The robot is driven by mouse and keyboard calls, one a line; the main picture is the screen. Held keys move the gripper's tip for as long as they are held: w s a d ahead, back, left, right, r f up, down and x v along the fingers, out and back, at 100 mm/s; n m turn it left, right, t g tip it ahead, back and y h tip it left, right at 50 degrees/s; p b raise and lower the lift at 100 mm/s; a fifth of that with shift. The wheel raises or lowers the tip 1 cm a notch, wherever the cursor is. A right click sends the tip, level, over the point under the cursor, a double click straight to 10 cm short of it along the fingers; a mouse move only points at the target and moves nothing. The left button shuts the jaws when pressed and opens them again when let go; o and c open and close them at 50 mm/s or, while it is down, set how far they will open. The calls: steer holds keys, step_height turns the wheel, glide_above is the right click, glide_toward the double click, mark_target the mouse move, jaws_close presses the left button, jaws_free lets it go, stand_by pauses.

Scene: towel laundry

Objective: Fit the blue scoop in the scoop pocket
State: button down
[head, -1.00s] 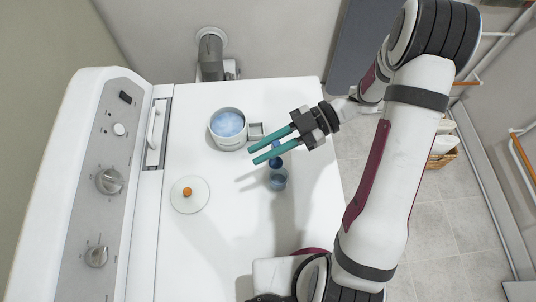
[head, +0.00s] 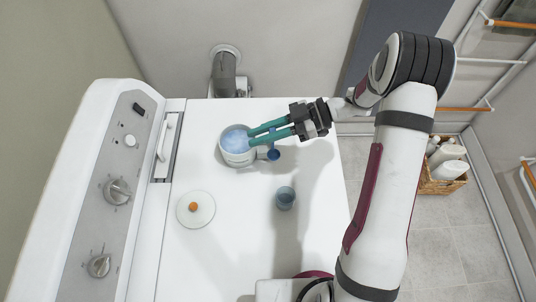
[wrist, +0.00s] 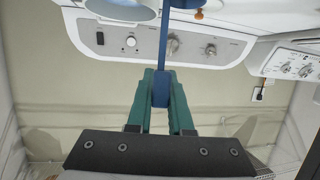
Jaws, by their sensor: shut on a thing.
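My gripper (head: 251,138), with green fingers, is over the right rim of the white tub and shut on the blue scoop (head: 273,154). In the wrist view the scoop's long blue handle (wrist: 161,85) is pinched between the fingers and runs upward out of the frame. In the head view the scoop's round end shows just below the fingers. The scoop pocket, a small grey box on the tub's right side, is mostly hidden under the fingers and scoop. I cannot tell whether the scoop is touching it.
The white tub (head: 226,158) holds pale blue powder. A basket of bottles (head: 443,186) stands beyond the arm.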

steer(key=w, duration=0.2)
steer(key=w+a+m+t, duration=0.1)
steer(key=w, duration=0.1)
steer(key=w+t, duration=0.1)
steer(key=w, duration=0.1)
steer(key=shift+w+a+m, duration=0.1)
steer(key=shift+a+m, duration=0.2)
steer(key=shift+a, duration=0.1)
steer(key=shift+f, duration=1.75)
steer(key=shift+f, duration=1.35)
steer(key=c, duration=0.7)
jaws_free()
steer(key=shift+c, duration=0.2)
steer(key=o, duration=0.5)
steer(key=shift+r, duration=3.55)
